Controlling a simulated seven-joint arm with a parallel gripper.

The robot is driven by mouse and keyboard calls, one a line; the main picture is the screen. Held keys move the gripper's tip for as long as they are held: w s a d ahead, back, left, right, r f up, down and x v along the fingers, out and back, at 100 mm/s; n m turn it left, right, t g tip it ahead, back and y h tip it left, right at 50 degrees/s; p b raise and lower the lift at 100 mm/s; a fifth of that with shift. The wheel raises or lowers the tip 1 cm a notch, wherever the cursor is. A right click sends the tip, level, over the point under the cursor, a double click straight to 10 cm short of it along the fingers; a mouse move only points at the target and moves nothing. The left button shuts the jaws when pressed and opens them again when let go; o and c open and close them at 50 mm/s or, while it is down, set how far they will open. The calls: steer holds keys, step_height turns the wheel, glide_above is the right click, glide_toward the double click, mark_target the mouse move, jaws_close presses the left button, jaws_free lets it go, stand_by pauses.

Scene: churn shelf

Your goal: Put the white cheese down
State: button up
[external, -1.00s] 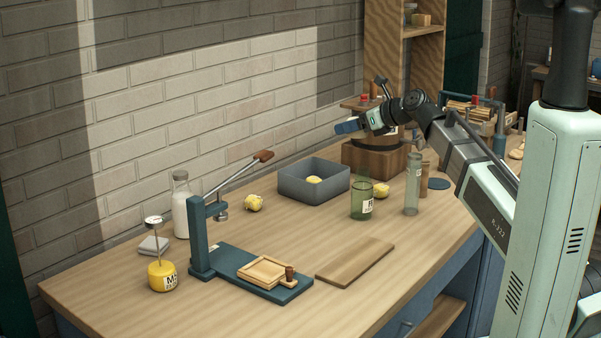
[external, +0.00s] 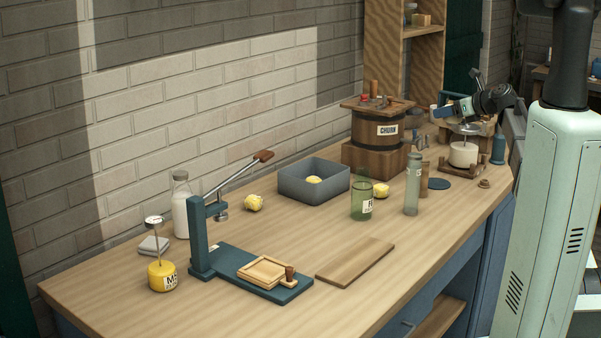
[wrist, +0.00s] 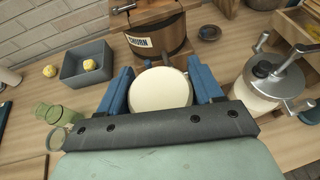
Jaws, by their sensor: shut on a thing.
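The white cheese (wrist: 160,90) is a pale round block between the two blue fingers of my gripper (wrist: 162,86) in the wrist view. The fingers grip it from both sides. In the external view my gripper (external: 447,112) is at the right back, right of the churn and above the table. I cannot make out the held cheese clearly there. Its underside is hidden, so I cannot tell whether it touches anything below.
The wooden churn (wrist: 155,36) stands just ahead. A metal-topped device (wrist: 268,82) with a crank and a white body stands close on the right. A grey bin (wrist: 86,64) with a yellow lump and a green jar (wrist: 58,115) are on the left.

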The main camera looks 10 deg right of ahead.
steer(key=d, duration=0.3)
steer(key=shift+w+f, duration=0.1)
steer(key=shift+f, duration=0.2)
glide_above(449, 189)
step_height(449, 189, down, 10)
steer(key=shift+w+d+f, duration=0.1)
steer(key=shift+f, duration=2.5)
steer(key=shift+w+d+f, duration=0.1)
steer(key=shift+f, duration=2.45)
steer(key=shift+f, duration=0.1)
steer(key=shift+f, duration=0.3)
steer(key=o, duration=1.1)
steer(key=shift+r, duration=0.1)
